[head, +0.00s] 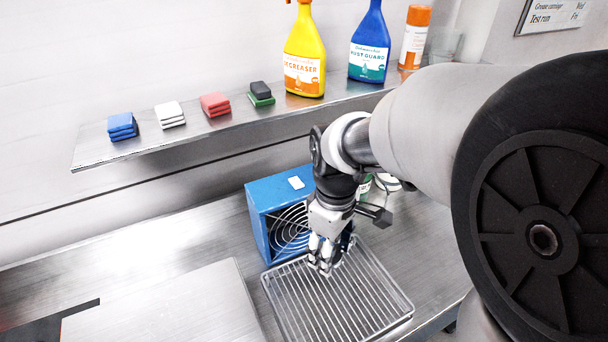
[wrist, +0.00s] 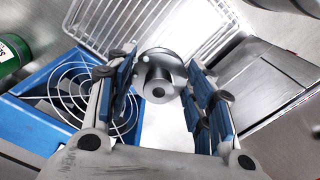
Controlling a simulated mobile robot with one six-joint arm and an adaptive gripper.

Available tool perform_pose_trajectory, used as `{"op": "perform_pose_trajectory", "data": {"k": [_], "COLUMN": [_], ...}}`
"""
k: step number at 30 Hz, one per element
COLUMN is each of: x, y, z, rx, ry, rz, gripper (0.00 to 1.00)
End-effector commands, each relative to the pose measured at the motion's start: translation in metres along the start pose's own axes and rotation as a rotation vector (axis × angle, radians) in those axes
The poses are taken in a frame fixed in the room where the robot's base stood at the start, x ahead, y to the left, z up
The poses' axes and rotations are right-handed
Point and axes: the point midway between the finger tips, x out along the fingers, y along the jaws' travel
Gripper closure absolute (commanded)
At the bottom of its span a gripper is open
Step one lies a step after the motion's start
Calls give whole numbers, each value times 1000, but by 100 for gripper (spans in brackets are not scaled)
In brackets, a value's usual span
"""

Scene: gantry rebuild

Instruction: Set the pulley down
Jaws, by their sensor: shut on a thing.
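The pulley (wrist: 157,74) is a grey metal disc with a round hub. In the wrist view it sits between the blue-padded fingers of my gripper (wrist: 160,88), which is shut on it. In the head view my gripper (head: 325,262) points down over the back part of a wire rack (head: 340,308). The rack also shows at the top of the wrist view (wrist: 118,25). The pulley is hard to make out in the head view, mostly hidden by the fingers. I cannot tell whether it touches the rack.
A blue fan box (head: 262,215) stands close behind and left of my gripper. A flat metal plate (head: 175,305) lies left of the rack. A shelf (head: 180,138) above holds coloured blocks, a yellow bottle (head: 304,55), a blue bottle (head: 370,45) and an orange-capped can (head: 414,38).

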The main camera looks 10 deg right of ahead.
Motion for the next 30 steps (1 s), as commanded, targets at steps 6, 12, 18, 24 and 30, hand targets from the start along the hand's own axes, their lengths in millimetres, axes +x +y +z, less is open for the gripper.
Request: {"op": "perform_pose_trajectory", "data": {"k": [6,12,18,24,30], "x": [67,111,127,150,169], "y": [-1,-1,-1,-2,-1], "z": [1,0,0,0,0], "rx": [0,0,0,0,0], "ry": [-4,-2,0,-2,1], "rz": [-3,-2,0,-1,1], "gripper": [89,89,89,89,89]}}
